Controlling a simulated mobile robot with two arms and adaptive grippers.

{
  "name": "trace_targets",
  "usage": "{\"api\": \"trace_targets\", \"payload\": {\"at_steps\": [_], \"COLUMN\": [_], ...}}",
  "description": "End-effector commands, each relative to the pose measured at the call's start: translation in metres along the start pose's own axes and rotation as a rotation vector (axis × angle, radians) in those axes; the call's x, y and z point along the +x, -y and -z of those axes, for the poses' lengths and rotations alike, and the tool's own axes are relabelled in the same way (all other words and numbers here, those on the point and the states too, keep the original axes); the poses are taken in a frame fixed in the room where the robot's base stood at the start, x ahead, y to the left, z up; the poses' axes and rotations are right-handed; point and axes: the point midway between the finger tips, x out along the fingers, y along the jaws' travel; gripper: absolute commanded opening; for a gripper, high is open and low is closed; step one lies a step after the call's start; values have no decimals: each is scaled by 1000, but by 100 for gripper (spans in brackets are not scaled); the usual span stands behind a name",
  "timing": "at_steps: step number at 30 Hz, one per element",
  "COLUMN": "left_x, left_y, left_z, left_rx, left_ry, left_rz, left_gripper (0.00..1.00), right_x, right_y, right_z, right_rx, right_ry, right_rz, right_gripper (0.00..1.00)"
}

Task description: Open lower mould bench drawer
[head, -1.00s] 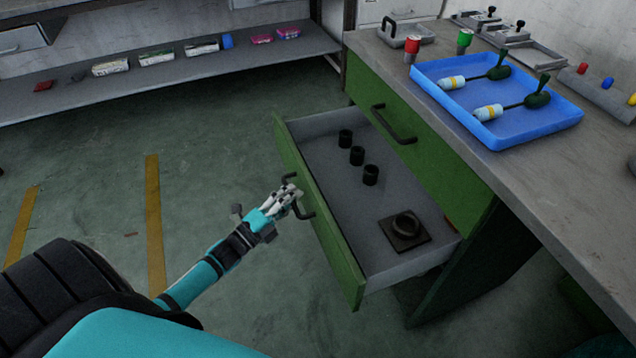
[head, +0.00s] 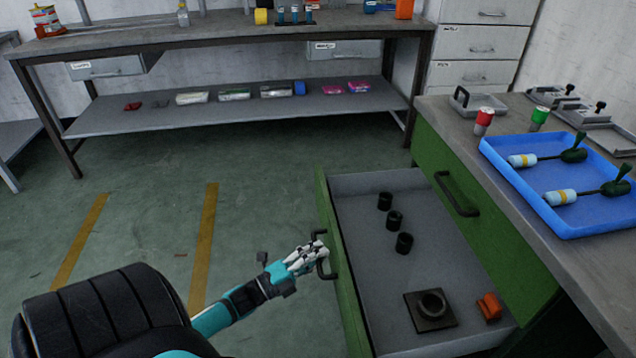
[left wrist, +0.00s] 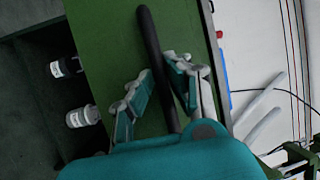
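The lower drawer (head: 349,295) of the green mould bench stands well open, its grey inside in view. Its dark handle (head: 320,270) is on the green front and also shows in the left wrist view (left wrist: 148,30). My left gripper (head: 318,251) is at this handle. In the left wrist view its two fingers (left wrist: 158,72) lie one on each side of the bar and look closed on it. The upper drawer (head: 425,150) is shut. My right gripper is in neither view.
The open drawer holds several black cylinders (head: 404,243), a dark square mould piece (head: 431,310) and an orange part (head: 488,308). A blue tray (head: 575,215) is on the bench top. Floor (head: 260,185) left of the drawer is clear up to the rear workbench (head: 230,40).

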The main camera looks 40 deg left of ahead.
Motion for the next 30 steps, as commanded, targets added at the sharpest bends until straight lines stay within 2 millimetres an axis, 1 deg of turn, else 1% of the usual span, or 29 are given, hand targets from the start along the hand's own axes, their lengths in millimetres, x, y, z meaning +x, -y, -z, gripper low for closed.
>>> {"api": "trace_targets", "payload": {"at_steps": [1, 4, 11, 14, 17, 20, 27, 30], "left_x": [0, 0, 1, -3, -14, -33, -85, -101], "left_y": [0, 1, 2, 1, 1, 0, 0, 0], "left_z": [0, 0, 0, 0, 0, 0, 0, 0], "left_rx": [0, 1, 3, 2, 2, 1, 1, 2], "left_ry": [0, -1, -1, -1, 0, 1, 0, 0], "left_rz": [0, 2, 4, 3, 2, 0, 0, 1], "left_gripper": [23, 36, 36, 36, 36, 36, 36, 36], "right_x": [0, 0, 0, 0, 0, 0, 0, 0], "right_y": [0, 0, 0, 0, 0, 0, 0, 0], "right_z": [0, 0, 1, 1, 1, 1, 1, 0], "right_rx": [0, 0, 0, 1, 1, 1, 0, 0], "right_ry": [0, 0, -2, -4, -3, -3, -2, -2], "right_rz": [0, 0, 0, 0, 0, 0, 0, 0], "right_gripper": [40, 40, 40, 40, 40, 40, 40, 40]}}
